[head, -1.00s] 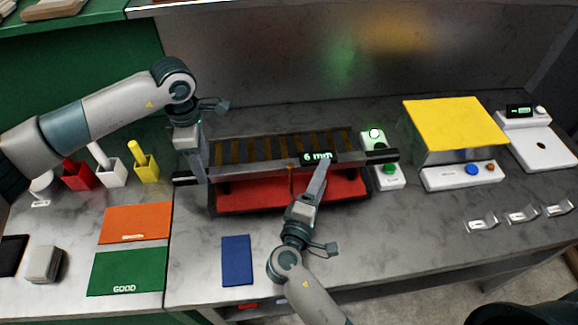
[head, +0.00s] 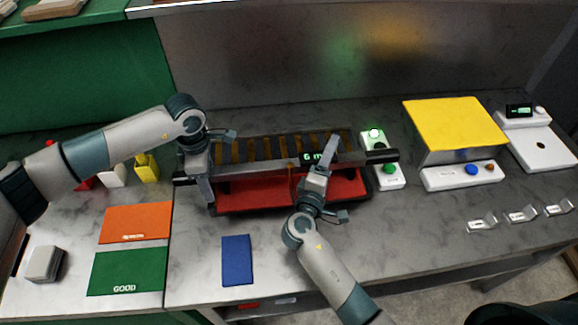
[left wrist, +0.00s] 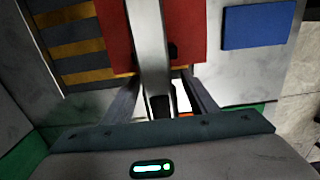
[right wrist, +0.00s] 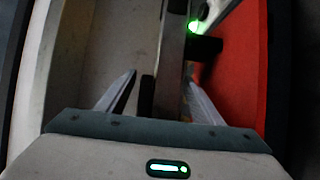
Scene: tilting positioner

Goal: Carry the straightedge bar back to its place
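The straightedge bar lies across the front of the striped positioner bed (head: 235,150); its dark right end (head: 380,156) sticks out at the right, and its dark left end is beside my left gripper (head: 203,190). In the left wrist view the grey bar (left wrist: 148,40) runs between the spread fingers of my left gripper (left wrist: 158,78), with a gap on each side. In the right wrist view my right gripper (right wrist: 162,78) is open, its fingers apart on either side of a bar-like grey and dark part (right wrist: 172,60). In the head view my right gripper (head: 330,148) covers part of the display.
A red tray (head: 255,195) is under the bed. A white box with green lights (head: 390,176) stands close to the bar's right end. A blue pad (head: 237,262), an orange mat (head: 135,222) and a green mat (head: 128,272) lie in front.

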